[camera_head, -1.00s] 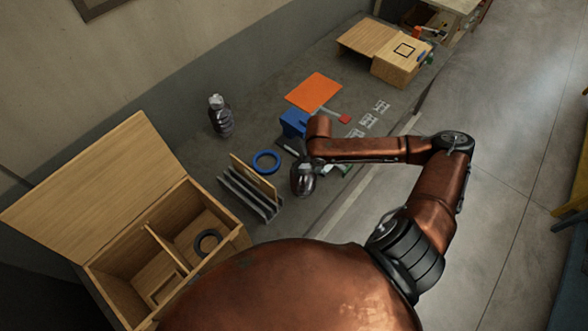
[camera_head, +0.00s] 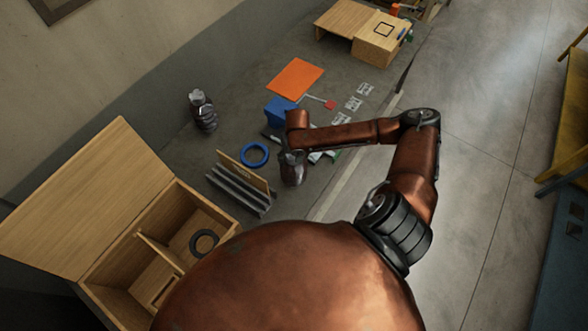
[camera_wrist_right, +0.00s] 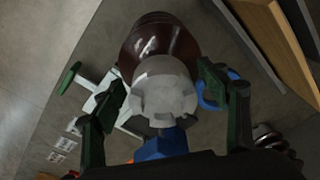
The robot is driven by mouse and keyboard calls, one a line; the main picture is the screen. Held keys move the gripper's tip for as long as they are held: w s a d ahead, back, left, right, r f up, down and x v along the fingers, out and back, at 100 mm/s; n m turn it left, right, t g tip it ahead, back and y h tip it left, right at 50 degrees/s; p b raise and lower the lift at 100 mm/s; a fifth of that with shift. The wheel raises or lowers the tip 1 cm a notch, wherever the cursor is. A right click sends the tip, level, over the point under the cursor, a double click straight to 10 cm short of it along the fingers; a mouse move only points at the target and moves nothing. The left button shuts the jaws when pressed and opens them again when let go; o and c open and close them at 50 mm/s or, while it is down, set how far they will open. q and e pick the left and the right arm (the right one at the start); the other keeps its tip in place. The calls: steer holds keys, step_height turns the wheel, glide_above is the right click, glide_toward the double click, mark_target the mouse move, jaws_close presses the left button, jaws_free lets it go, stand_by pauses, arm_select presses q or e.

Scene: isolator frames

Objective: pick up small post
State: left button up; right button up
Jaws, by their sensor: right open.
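My right gripper (camera_wrist_right: 163,92) is open in the right wrist view, with one dark green finger on each side. A brown, rounded object with a grey notched cap (camera_wrist_right: 162,88) shows between the fingers. I cannot tell how far below them it is. A dark bottle-like object (camera_head: 292,170) stands just below my right arm's end in the head view, where the gripper itself is mostly hidden. A green disc on a thin stem (camera_wrist_right: 66,78) lies left of the fingers. A red square on a grey stem (camera_head: 330,105) lies beyond the arm. I cannot tell which thing is the small post.
A blue ring (camera_head: 254,155), a slotted grey rack (camera_head: 238,190) and another dark bottle (camera_head: 203,112) stand left of the arm. A blue box (camera_head: 279,108) and an orange board (camera_head: 295,79) lie behind. An open wooden case (camera_head: 218,226) is at front left.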

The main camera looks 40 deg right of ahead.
steer(key=shift+w, duration=0.2)
steer(key=shift+c, duration=0.3)
steer(key=c, duration=0.3)
steer(key=shift+s, duration=0.1)
steer(key=c, duration=0.8)
jaws_close()
arm_select(q)
steer(key=shift+w, duration=0.25)
arm_select(e)
steer(key=shift+w+r, duration=0.2)
steer(key=shift+w, duration=0.15)
